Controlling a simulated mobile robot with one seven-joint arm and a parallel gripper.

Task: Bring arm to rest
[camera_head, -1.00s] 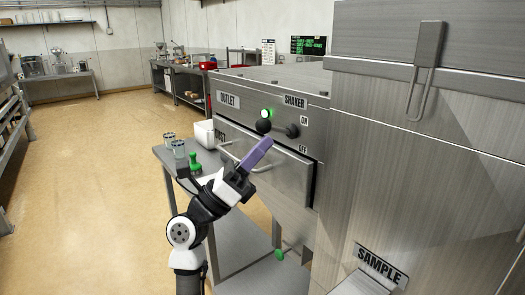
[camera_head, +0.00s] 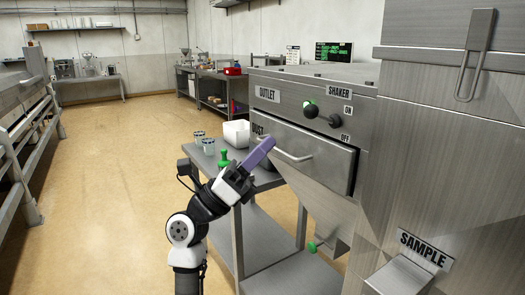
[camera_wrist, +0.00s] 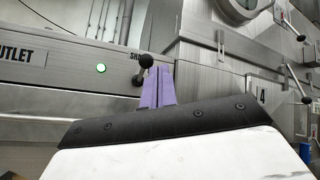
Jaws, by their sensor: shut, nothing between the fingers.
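My gripper (camera_head: 262,151) has purple fingers and is shut and empty. In the head view it is raised in front of the dryer's outlet drawer (camera_head: 300,160), left of its handle in the picture. My arm (camera_head: 205,205) is bent, with its white and black links in the lower middle. In the wrist view my purple fingers (camera_wrist: 157,87) lie together, pointing up toward the machine front. The black shaker knob (camera_wrist: 146,61) shows just above and behind the fingertips. I cannot tell the exact gap between the fingers and the machine.
A steel side table (camera_head: 262,182) stands left of the dryer, with glass jars (camera_head: 208,147), a green-handled item (camera_head: 223,158) and a white container (camera_head: 236,133). The sample chute (camera_head: 400,275) juts out at the lower right. The floor (camera_head: 110,180) to the left is clear.

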